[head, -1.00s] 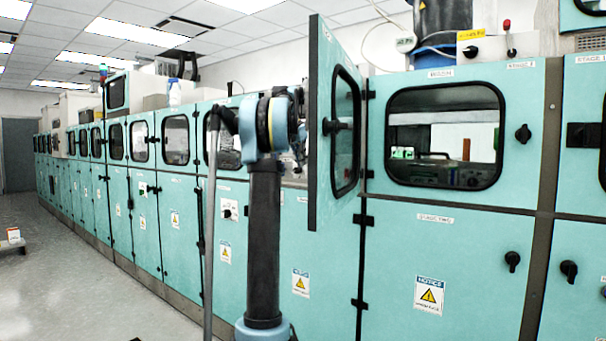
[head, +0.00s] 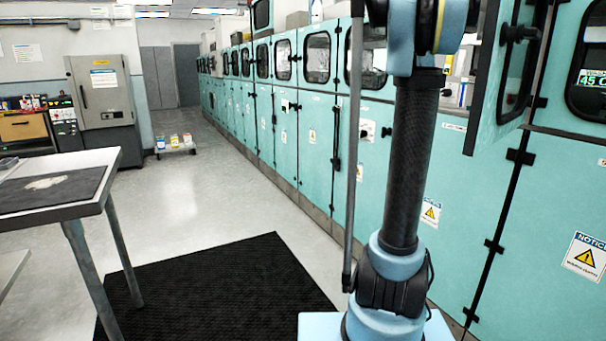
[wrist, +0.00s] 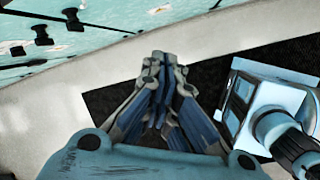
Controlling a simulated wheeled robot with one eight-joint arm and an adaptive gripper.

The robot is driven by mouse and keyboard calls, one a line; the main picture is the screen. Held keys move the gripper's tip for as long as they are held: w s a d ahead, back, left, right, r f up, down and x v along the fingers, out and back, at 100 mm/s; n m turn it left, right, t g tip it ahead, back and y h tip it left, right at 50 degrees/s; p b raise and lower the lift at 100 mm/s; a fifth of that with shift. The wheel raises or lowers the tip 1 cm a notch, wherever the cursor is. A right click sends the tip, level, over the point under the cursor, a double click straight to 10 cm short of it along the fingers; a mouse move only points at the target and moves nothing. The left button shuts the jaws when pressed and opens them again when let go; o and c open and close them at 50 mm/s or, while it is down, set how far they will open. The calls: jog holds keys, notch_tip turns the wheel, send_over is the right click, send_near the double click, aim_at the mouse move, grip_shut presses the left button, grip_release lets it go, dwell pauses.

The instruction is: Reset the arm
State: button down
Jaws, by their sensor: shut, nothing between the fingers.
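My gripper (wrist: 165,62) shows in the wrist view, pointing down with its blue-grey fingers drawn together. It is shut and empty, above the grey floor beside the edge of the black mat. In the head view my arm stands upright right of the middle, and its upper part runs out of the top edge. The gripper itself does not show there.
A teal cabinet row (head: 335,125) runs along the right, with one door (head: 497,85) standing open beside my arm. A black mat (head: 215,290) lies on the floor. A table (head: 75,206) stands at left. The floor (head: 205,200) behind is clear up to a low trolley (head: 176,150).

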jog(key=s+a+f+m+y, duration=0.1)
jog(key=s+a+f+m, duration=0.8)
jog(key=s+a+f, duration=0.75)
jog(key=s+a+f+m+y, duration=0.1)
jog(key=s+a+f+m, duration=0.2)
jog(key=s+f, duration=0.5)
jog(key=s+a+f+m, duration=0.4)
jog(key=s+f, duration=0.5)
jog(key=f, duration=0.5)
jog(key=shift+s+f+m+y, duration=0.2)
jog(key=shift+f+m+y, duration=0.1)
jog(key=shift+m+y, duration=0.15)
jog(key=shift+w+f, duration=0.2)
jog(key=shift+w, duration=0.3)
jog(key=shift+s, duration=0.15)
